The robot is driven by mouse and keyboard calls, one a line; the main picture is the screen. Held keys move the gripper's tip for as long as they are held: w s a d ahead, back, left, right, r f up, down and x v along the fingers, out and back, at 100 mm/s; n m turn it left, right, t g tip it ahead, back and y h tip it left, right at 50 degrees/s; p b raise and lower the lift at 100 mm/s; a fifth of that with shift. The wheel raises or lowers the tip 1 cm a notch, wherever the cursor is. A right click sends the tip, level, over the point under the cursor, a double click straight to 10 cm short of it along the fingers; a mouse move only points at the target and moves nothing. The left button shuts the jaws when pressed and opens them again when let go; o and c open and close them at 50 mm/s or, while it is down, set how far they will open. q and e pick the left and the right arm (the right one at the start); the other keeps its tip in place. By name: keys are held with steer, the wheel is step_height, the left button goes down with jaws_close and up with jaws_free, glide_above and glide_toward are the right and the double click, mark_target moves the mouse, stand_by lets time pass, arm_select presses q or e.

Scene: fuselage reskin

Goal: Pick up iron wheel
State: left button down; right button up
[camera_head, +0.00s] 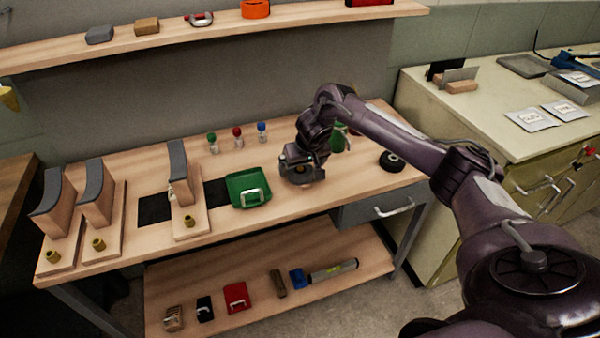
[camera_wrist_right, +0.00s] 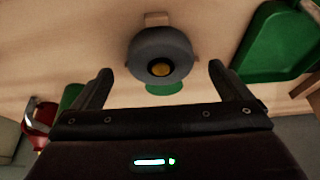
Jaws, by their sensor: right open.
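A dark grey round wheel (camera_wrist_right: 147,45) with a brass-coloured centre shows in the right wrist view, taken here as the iron wheel. It sits on the wooden workbench (camera_head: 330,190) with wooden pieces showing around its edge. My right gripper (camera_head: 302,166) is low over the bench, right of the green tray (camera_head: 236,194). Its two fingers are spread and empty in the wrist view, and the wheel lies ahead between their tips, apart from both. In the head view my gripper largely hides the wheel. My left gripper is in no view.
A black ring-shaped item (camera_head: 392,162) and a green object (camera_head: 338,140) lie right of my gripper. Several small capped bottles (camera_head: 237,138) stand behind the tray. Curved blocks on stands (camera_head: 58,205) fill the left side. The bench front near the drawer is clear.

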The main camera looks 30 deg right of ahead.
steer(key=shift+x, duration=0.75)
steer(key=shift+w+f, duration=0.15)
steer(key=shift+f, duration=0.15)
steer(key=c, duration=1.2)
steer(key=shift+c, duration=1.2)
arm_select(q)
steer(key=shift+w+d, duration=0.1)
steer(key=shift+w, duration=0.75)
arm_select(e)
steer(key=shift+w+r, duration=0.1)
steer(key=shift+c, duration=0.5)
